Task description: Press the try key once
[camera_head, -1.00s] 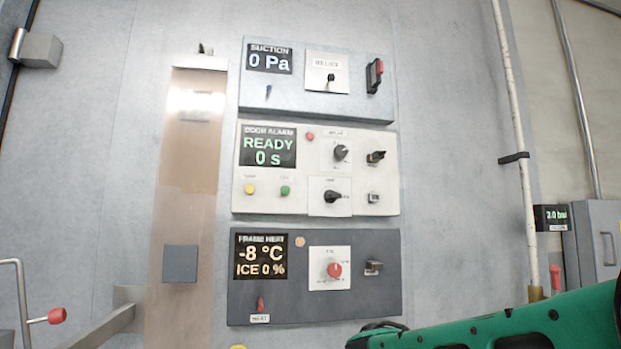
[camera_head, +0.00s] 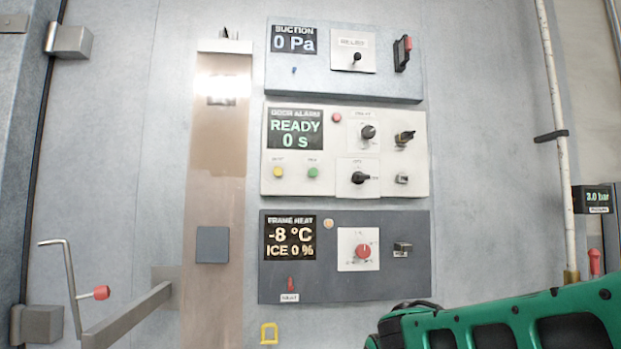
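No key readable as "try" shows; the small labels are too blurred to read surely. The white door alarm panel (camera_head: 390,187) reads READY and 0 s. It has a yellow button (camera_head: 278,173) and a green button (camera_head: 313,173) side by side under its display, each with a tiny label. A red button or lamp (camera_head: 336,118) and several black knobs and switches sit to their right. My green arm (camera_head: 500,325) fills the lower right, below the panels. My gripper is not in view.
The suction panel (camera_head: 340,84) is above and the dark frame heat panel (camera_head: 345,285) below. A steel strip (camera_head: 215,160) and a bent handle with a red knob (camera_head: 100,293) are at left. A pale pipe (camera_head: 556,90) runs down at right. The wall between is clear.

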